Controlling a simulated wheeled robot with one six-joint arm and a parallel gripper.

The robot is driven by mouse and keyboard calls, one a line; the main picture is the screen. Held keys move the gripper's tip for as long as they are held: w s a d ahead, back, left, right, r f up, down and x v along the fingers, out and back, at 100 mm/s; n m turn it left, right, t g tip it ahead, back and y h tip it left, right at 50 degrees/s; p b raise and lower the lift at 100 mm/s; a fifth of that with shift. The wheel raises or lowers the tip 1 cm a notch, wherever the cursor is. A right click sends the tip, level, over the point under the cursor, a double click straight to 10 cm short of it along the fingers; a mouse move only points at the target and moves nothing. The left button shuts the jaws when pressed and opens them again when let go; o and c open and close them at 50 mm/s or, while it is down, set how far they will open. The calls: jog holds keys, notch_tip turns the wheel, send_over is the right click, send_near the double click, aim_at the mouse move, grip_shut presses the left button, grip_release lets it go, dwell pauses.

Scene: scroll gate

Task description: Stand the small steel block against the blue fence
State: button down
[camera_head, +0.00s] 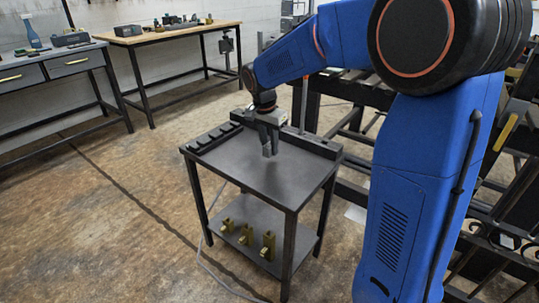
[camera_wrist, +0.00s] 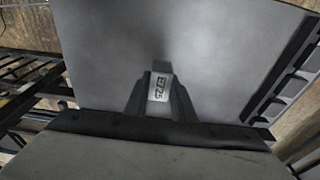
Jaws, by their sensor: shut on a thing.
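My gripper (camera_head: 268,146) points down over the dark steel table top (camera_head: 235,168). In the wrist view, its two dark fingers (camera_wrist: 161,98) are shut on a small steel block (camera_wrist: 159,86) marked with dark characters that look like "E725". The block is pale grey and sits between the fingertips. Whether it touches the table top or hangs above it, I cannot tell. In the head view the block is too small to tell from the fingers. I see no clearly blue fence; the low rails along the table's back edges look dark grey.
A dark slotted rail (camera_head: 214,136) runs along the table's back left edge and shows in the wrist view (camera_wrist: 292,82). Another dark rail (camera_head: 312,143) stands at the back right. The front of the top is clear. Several brass-coloured pieces (camera_head: 245,236) stand on the lower shelf.

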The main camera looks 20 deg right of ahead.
aim_at(270, 154)
jog(key=shift+f, duration=1.8)
jog(key=c, duration=1.9)
grip_release()
jog(key=shift+f, duration=0.15)
jog(key=o, duration=0.4)
